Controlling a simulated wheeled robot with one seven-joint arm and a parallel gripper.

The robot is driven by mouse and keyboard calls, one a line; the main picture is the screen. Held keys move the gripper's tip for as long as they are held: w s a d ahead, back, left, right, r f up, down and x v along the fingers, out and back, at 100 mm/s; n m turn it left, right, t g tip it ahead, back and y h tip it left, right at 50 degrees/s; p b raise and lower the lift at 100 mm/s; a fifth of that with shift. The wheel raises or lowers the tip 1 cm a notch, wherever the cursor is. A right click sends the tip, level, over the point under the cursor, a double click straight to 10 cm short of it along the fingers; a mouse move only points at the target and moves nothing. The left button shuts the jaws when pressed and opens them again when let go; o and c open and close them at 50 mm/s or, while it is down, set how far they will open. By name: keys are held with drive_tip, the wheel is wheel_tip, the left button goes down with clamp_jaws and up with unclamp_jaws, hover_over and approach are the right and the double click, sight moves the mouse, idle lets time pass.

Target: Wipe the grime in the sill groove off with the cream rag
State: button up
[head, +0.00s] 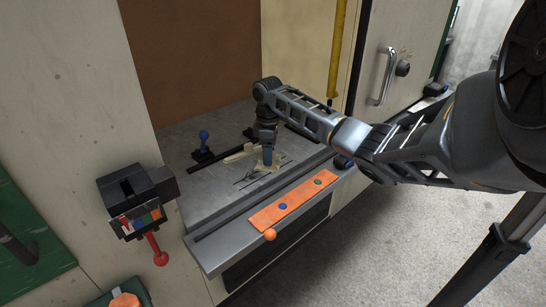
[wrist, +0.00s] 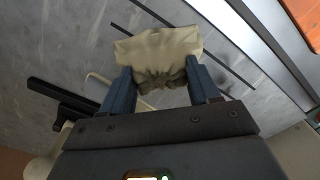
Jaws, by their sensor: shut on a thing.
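My gripper (head: 267,154) is low over the grey metal floor of the doorway. In the wrist view its two blue fingers (wrist: 161,82) are shut on the bunched cream rag (wrist: 158,48), which spreads out past the fingertips. In the head view the rag (head: 268,169) shows as a small pale patch under the fingers, at the floor; I cannot tell whether it touches. The long sill groove (head: 222,222) runs along the front edge, on the near side of the rag and apart from it. I cannot make out grime in it clearly.
An orange strip (head: 290,204) with coloured buttons lies along the sill's front. A blue-knobbed lever (head: 203,145) stands left of my gripper, and a pale curved piece (head: 238,153) lies beside it. A black box (head: 137,198) with a red knob hangs at left. A yellow pole (head: 337,50) is behind.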

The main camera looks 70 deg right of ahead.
drive_tip(key=shift+w+d+f, duration=0.1)
drive_tip(key=shift+w+d, duration=0.15)
drive_tip(key=shift+w, duration=0.2)
wheel_tip(320, 180, up, 3)
drive_tip(key=shift+f+p, duration=0.2)
drive_tip(key=shift+p, duration=0.95)
drive_tip(key=shift+r, duration=1.75)
drive_tip(key=shift+r, duration=0.1)
drive_tip(key=shift+r, duration=1.4)
